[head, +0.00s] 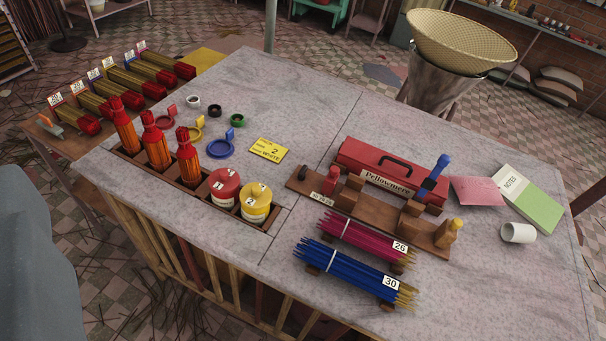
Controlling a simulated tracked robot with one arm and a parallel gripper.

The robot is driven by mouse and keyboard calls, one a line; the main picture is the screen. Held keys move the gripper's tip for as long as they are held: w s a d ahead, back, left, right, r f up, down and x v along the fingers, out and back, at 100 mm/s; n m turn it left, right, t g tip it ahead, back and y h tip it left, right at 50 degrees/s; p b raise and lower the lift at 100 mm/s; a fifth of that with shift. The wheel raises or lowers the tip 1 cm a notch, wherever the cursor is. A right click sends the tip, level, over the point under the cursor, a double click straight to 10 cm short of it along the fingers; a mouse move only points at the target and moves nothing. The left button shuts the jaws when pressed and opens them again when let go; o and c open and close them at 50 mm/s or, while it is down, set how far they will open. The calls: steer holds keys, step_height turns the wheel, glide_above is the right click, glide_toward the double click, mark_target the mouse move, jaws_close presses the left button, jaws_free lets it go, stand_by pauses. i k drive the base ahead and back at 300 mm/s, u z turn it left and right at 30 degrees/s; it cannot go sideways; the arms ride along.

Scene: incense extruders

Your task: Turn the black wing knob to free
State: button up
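A wooden extruder stand (352,208) lies across the right half of the grey table. A small dark knob (304,172) stands at its left end and looks like the black wing knob. It is too small to tell its wing shape or which way it is turned. A small red part with a white label (330,181) stands beside it. A blue lever (436,173) rises near the right end, and a yellow-topped wooden piece (450,232) stands at the front right end. My gripper is not in view, and nothing touches the knob.
A red Pellowmere toolbox (362,165) stands right behind the stand. Magenta sticks (365,240) and blue sticks (350,268) lie in front. A yellow card (268,150) lies left of the knob. Red bottles (155,141) and lidded jars (224,188) fill a left rack. A white cup (518,233) lies right.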

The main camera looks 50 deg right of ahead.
mark_target(302, 173)
steer(key=z, duration=0.1)
steer(key=i, duration=0.95)
steer(key=u, duration=0.1)
